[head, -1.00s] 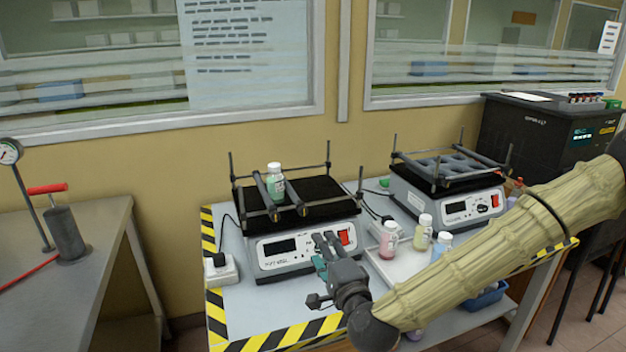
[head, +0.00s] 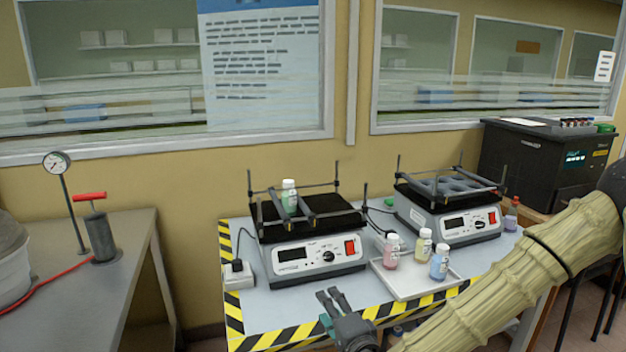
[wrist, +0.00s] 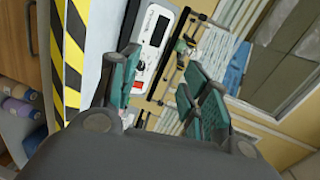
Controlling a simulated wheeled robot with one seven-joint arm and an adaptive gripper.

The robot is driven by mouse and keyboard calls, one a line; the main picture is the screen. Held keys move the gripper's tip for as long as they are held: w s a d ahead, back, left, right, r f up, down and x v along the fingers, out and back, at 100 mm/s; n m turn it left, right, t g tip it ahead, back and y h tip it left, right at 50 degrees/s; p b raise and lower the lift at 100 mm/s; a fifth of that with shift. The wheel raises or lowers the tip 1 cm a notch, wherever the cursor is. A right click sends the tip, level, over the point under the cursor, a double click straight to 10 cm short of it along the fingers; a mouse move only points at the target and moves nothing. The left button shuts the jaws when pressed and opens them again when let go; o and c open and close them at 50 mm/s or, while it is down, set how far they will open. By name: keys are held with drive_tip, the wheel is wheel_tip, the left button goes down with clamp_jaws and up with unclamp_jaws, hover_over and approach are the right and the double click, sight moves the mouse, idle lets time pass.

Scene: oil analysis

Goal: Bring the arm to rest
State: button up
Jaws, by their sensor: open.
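My arm, in a pale ribbed sleeve, reaches in from the lower right. In the wrist view my gripper's two teal-padded fingers (wrist: 155,82) stand apart with nothing between them. The left shaker (head: 318,252) is beyond the gripper and apart from it. Its front panel also shows in the wrist view (wrist: 152,38).
A green-labelled bottle (head: 289,198) stands on the left shaker. A white tray (head: 404,288) carries pink, yellow and blue bottles. The right shaker (head: 455,222) stands behind it. A hand pump (head: 100,235) is on the left bench (head: 120,285). The floor gap between bench and table is clear.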

drive_tip(key=s+d+f+n+g+h+p, duration=0.15)
drive_tip(key=s+f+n+g, duration=0.25)
drive_tip(key=s+f, duration=0.6)
drive_tip(key=s+d+f+n+g+p, duration=0.25)
drive_tip(key=s+f+g, duration=0.35)
drive_tip(key=f, duration=0.7)
drive_tip(key=s+d+f+n+g+h+p, duration=0.1)
drive_tip(key=s+d+f+n+g+h, duration=0.1)
drive_tip(key=s+d, duration=0.5)
drive_tip(key=s+d+f+n+g+h+p, duration=0.2)
drive_tip(key=s+d, duration=0.5)
drive_tip(key=s, duration=0.7)
wheel_tip(320, 180, down, 4)
drive_tip(key=shift+s+d+r+n+g, duration=0.1)
drive_tip(key=shift+s+d+n+g, duration=0.3)
drive_tip(key=shift+n+g, duration=0.5)
